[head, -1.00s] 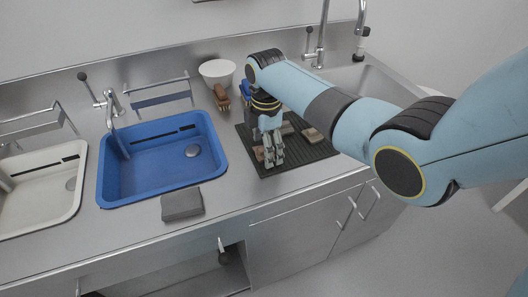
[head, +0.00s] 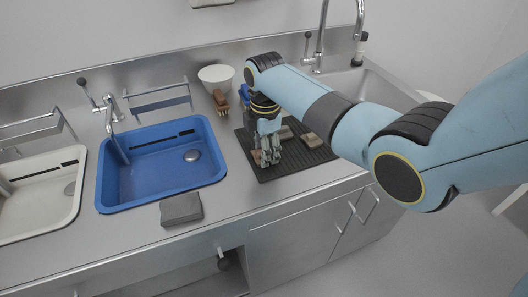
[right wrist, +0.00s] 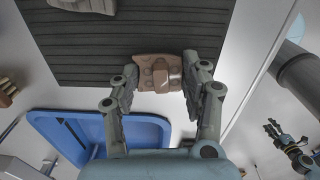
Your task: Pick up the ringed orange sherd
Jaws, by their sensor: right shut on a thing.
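My right gripper (right wrist: 158,88) is shut on a brownish-orange sherd (right wrist: 146,75), with one finger at each side of it. The sherd has small round marks and a raised block in its middle; I cannot make out a clear ring. In the head view my right gripper (head: 267,154) is at the front left part of the dark ribbed mat (head: 290,168), and its fingers mostly hide the sherd. I cannot tell whether the sherd touches the mat. My left gripper (right wrist: 286,142) shows small and dark at the right of the right wrist view, away from the sherd; its opening is unclear.
Other sherds (head: 312,139) lie on the mat. A blue basin (head: 160,168) is to its left, with a grey block (head: 181,209) in front. A brown brush (head: 220,102) and a white bowl (head: 216,77) stand behind. The counter's front edge is close to the mat.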

